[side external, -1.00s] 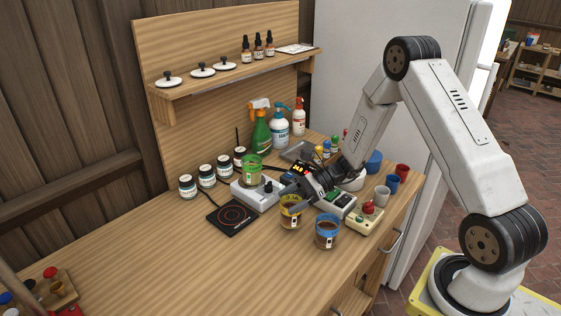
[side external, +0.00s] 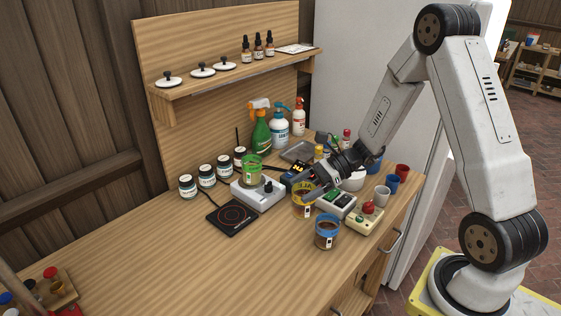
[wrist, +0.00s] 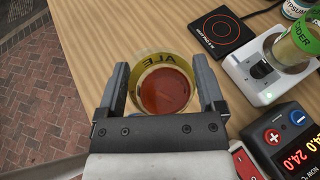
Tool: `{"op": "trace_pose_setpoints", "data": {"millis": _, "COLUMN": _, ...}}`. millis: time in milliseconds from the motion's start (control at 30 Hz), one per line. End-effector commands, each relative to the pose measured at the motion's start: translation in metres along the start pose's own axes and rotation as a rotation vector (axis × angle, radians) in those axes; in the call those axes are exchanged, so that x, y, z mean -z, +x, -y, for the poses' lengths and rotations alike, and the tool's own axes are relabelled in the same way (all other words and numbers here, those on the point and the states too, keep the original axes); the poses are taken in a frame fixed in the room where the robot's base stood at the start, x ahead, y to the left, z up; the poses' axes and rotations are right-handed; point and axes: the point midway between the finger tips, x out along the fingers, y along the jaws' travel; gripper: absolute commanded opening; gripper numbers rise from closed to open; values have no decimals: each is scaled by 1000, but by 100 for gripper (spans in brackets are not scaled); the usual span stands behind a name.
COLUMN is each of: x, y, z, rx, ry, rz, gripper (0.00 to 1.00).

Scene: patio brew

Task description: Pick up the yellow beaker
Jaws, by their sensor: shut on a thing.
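The yellow beaker (side external: 303,204) has an ALE label and a yellow band, and it holds a reddish-brown liquid. My gripper (side external: 310,188) is shut on it, with one finger on each side. In the wrist view the beaker (wrist: 165,85) sits between the two fingers of my gripper (wrist: 163,82), seen from above with its liquid inside. In the side view it looks upright and seems raised a little above the bench, though the gap under it is hard to tell.
A blue-banded beaker (side external: 327,233) stands close in front. A white device (side external: 257,193) with a green beaker (side external: 250,171) is to the left, beside a black hot plate (side external: 232,217). A control box with a red button (side external: 366,216) is at right.

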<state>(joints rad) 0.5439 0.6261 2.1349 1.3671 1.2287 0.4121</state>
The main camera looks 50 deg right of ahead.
Motion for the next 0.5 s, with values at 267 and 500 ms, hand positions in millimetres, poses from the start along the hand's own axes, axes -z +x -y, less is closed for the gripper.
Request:
{"op": "trace_pose_setpoints", "data": {"millis": 267, "x": -11, "y": -14, "z": -19, "rx": 1, "ry": -1, "rz": 1, "gripper": 13}}
{"op": "trace_pose_setpoints", "data": {"millis": 500, "x": -16, "y": -25, "z": -38, "rx": 1, "ry": -2, "rz": 0, "gripper": 13}}
